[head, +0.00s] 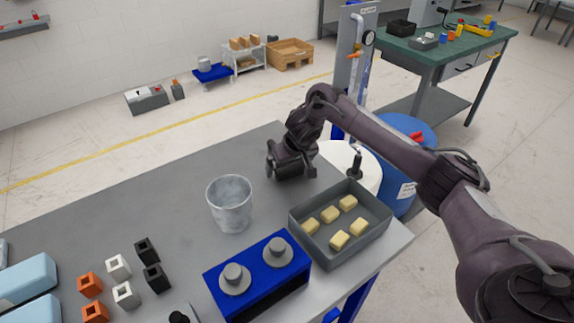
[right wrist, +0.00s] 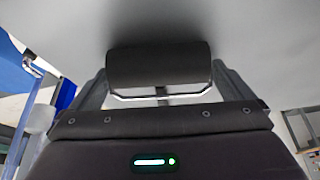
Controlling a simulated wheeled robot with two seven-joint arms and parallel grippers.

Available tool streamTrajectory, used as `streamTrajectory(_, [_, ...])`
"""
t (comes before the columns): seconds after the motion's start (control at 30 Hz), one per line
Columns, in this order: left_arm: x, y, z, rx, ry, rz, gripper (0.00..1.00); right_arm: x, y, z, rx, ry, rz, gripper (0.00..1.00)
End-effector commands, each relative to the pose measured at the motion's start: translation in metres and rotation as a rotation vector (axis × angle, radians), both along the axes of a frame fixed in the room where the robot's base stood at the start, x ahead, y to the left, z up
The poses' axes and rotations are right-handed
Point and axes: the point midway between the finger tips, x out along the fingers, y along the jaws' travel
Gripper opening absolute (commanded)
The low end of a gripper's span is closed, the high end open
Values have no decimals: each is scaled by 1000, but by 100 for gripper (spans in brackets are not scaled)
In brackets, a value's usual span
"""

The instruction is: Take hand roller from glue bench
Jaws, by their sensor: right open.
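The hand roller (right wrist: 158,64) shows in the right wrist view as a dark cylinder on a thin bent metal frame, close in front of my right gripper (right wrist: 161,82). The gripper's two fingers are spread, one to each side of the roller; I cannot tell whether they touch it. In the head view my right gripper (head: 290,170) is low over the far edge of the grey bench (head: 140,210). The roller cannot be made out there, hidden by or merged with the dark gripper. My left gripper is not in view.
A grey tray (head: 372,232) with several yellow blocks, a bucket (head: 230,204) and a blue fixture (head: 262,290) with two grey knobs stand near the gripper. Small orange, white and black blocks (head: 119,267) are at the left. A blue drum (head: 408,140) stands beyond the bench.

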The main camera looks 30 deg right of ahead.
Motion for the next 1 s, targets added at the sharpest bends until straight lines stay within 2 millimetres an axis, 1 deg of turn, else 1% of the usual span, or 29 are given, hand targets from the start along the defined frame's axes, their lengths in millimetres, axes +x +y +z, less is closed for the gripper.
streamTrajectory(0.23, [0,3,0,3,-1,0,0,1,0,-2,0,0,1,100])
streamTrajectory(0.27, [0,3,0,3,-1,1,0,1,0,-2,0,0,1,97])
streamTrajectory(0.6, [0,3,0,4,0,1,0,1,0,-2,0,-1,1,54])
streamTrajectory(0.87, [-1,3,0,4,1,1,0,1,0,0,0,-3,0,54])
streamTrajectory(1.0, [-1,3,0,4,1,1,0,2,0,8,1,-5,0,54])
